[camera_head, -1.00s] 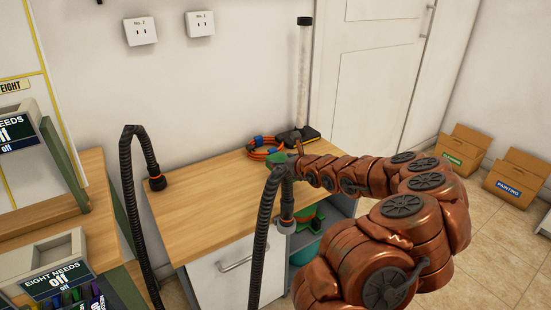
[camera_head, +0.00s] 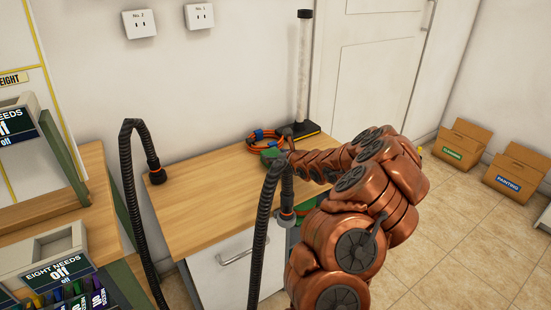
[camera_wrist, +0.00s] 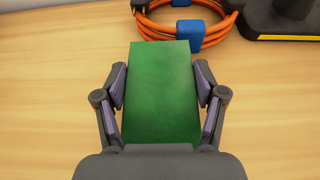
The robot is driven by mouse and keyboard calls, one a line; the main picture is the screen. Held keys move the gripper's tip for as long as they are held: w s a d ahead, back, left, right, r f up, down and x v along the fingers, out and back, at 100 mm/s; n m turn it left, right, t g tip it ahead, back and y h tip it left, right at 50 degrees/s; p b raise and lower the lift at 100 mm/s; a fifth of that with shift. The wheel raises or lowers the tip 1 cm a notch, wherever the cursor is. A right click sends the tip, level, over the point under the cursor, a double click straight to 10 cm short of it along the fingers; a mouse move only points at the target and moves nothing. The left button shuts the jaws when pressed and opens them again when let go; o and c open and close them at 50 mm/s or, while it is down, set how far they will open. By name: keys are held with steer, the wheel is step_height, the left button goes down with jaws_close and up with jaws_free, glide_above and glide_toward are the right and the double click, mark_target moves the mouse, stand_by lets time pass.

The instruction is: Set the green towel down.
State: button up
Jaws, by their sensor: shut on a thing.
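The green towel (camera_wrist: 160,90) is a flat-faced green block in the wrist view, between the two fingers of my gripper (camera_wrist: 160,92). My gripper is shut on it, one finger along each side. In the head view a small part of the green towel (camera_head: 270,154) shows above the wooden counter (camera_head: 205,205), near the coiled orange cable. Most of my gripper is hidden there behind a black hose and my arm. I cannot tell whether the towel touches the counter top.
The coiled orange cable (camera_head: 264,141) with blue clips lies just beyond the towel. A black-based upright pole (camera_head: 303,75) stands at the counter's back right. Two black hoses (camera_head: 130,200) arch in front. The counter's left and middle are clear.

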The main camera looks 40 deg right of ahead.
steer(key=shift+f, duration=0.15)
steer(key=o, duration=1.2)
steer(key=shift+c, duration=0.2)
steer(key=shift+s+r, duration=0.1)
steer(key=shift+r, duration=0.1)
steer(key=shift+v, duration=5.9)
